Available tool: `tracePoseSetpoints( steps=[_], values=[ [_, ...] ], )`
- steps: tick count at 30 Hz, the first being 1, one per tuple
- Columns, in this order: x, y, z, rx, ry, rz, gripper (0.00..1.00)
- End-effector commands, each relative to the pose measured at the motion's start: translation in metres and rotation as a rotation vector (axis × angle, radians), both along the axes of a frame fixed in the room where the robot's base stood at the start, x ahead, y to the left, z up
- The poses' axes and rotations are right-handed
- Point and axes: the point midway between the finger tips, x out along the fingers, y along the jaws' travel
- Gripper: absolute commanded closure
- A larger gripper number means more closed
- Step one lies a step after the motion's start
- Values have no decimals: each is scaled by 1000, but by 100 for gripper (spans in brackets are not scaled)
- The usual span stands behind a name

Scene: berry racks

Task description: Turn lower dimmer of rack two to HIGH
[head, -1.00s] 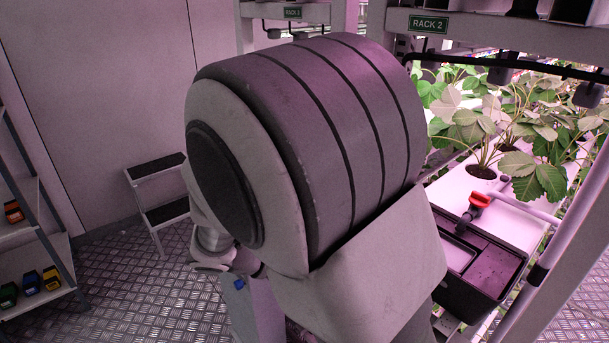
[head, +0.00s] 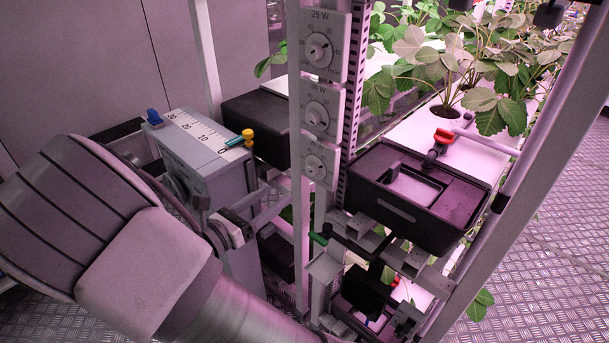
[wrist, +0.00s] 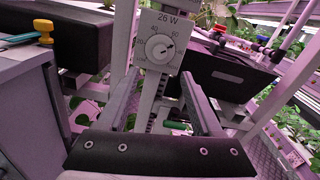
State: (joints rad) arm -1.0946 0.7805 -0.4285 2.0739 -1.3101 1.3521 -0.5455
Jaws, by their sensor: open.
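A column of dimmer panels stands upright at the rack post in the head view. The upper dimmer (head: 319,50) reads 25 W, and a middle dimmer (head: 317,115) sits under it. The lower dimmer (head: 315,166) is the bottom panel. In the wrist view a dimmer marked 26 W (wrist: 159,47) lies ahead, with a round white knob whose pointer seems to tilt to the upper right. It appears to be the lowest panel. My gripper (wrist: 162,100) is open and empty, its fingers below and either side of the knob, apart from it. No rack sign shows now.
A black tank (head: 415,195) with a red valve (head: 443,136) stands right of the dimmers. Rack posts and pipes crowd below. Strawberry plants (head: 470,60) fill the upper right.

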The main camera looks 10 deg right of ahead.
Motion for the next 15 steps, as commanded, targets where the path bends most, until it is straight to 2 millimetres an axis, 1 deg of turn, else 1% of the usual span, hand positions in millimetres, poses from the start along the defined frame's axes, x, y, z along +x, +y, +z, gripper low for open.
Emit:
tracePoseSetpoints(
  steps=[1,6,10,15],
  values=[
    [7,-11,-1,0,-1,-4,33],
    [28,-42,-1,1,-2,-5,33],
    [43,-63,-1,1,-1,-4,33],
    [57,-81,-1,3,-1,-2,33]
  ],
)
